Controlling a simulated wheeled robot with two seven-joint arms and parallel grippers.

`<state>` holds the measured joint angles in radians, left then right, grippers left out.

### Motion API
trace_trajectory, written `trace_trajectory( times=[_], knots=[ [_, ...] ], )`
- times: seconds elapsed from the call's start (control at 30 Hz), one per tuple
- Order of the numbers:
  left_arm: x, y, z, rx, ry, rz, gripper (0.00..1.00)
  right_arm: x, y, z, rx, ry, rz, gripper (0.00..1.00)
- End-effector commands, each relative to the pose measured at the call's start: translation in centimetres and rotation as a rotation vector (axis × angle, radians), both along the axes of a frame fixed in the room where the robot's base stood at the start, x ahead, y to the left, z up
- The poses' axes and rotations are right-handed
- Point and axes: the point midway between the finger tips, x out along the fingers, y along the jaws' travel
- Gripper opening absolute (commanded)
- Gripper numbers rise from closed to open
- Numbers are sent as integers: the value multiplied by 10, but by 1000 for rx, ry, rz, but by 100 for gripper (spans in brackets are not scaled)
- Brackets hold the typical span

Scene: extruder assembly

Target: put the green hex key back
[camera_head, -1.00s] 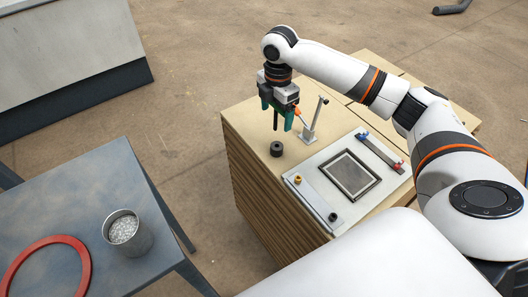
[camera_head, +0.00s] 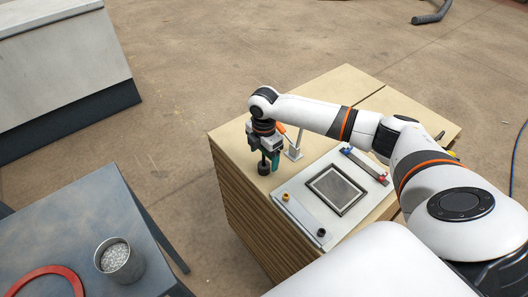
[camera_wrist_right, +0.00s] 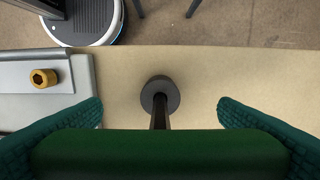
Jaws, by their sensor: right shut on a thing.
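My right gripper (camera_head: 265,158) is shut on the green hex key and stands low over the left corner of the wooden block. In the wrist view the green handle (camera_wrist_right: 160,155) lies across between the two teal fingers. Its dark shaft (camera_wrist_right: 159,118) points down at a round black holder (camera_wrist_right: 173,101), lined up with its centre. The holder also shows in the head view (camera_head: 264,169), just under the gripper. I cannot tell how far the tip is inside the holder. My left gripper is not in view.
A metal stand (camera_head: 294,153) with an orange-handled tool is close beside the gripper. A grey plate (camera_head: 290,214) with a framed panel, brass nut (camera_wrist_right: 43,78) and red and blue clips is nearer me. A blue-grey table (camera_head: 60,215) carries a cup (camera_head: 120,262) and red ring (camera_head: 42,272).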

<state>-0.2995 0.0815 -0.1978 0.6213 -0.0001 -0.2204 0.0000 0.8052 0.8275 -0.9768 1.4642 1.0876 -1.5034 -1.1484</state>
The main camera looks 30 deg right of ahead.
Motion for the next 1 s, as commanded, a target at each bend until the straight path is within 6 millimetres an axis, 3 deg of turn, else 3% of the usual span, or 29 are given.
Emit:
trace_trajectory(
  times=[0.07, 0.5, 0.53, 0.63, 1.0],
  knots=[
    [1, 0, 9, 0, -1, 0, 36, 0, 0, -2, 0, 0, -1, 47],
    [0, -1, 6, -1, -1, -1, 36, 0, 0, -11, 0, -2, 0, 47],
    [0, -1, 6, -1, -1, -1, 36, 0, 0, -12, -1, -2, 0, 85],
    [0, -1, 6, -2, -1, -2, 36, 0, 0, -11, -1, -2, 0, 100],
    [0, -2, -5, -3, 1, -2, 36, 0, -1, -14, -1, -2, 0, 100]
  ],
)
